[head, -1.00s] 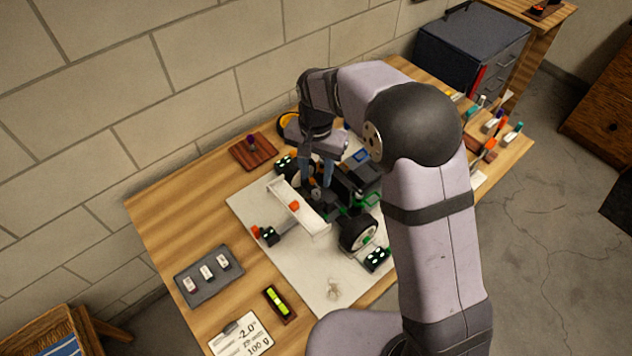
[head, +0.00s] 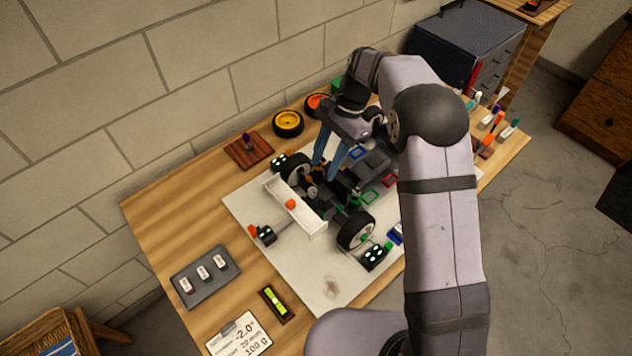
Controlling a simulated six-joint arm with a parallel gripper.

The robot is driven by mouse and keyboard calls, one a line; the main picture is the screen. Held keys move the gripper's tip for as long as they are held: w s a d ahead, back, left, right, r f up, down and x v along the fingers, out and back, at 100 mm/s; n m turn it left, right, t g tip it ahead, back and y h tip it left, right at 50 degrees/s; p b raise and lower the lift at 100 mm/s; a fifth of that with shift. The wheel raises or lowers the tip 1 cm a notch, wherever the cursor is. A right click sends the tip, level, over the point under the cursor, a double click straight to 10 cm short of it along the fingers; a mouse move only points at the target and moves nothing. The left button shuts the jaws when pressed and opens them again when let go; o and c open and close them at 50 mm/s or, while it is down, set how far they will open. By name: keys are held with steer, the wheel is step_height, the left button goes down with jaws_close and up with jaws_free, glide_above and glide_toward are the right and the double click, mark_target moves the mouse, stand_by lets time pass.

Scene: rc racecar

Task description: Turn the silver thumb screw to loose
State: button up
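The RC car (head: 345,190) stands on a white board (head: 250,205), with a white wing (head: 295,207) at its near left end. A small grey round part (head: 312,191) behind the wing may be the silver thumb screw; it is too small to be sure. My gripper (head: 324,170) points down over the car just behind that part. Its two blue fingers are apart, with nothing visible between them. I cannot tell whether the fingertips touch the car.
A yellow-rimmed wheel (head: 288,123) and a brown block with a dark knob (head: 248,150) lie behind the board. A grey tray (head: 207,276), a yellow-green level (head: 274,302) and a white card (head: 240,335) lie at the front left. Bare table is at the left.

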mark_target(314, 189)
steer(key=shift+p+x, duration=1.2)
steer(key=shift+x, duration=2.45)
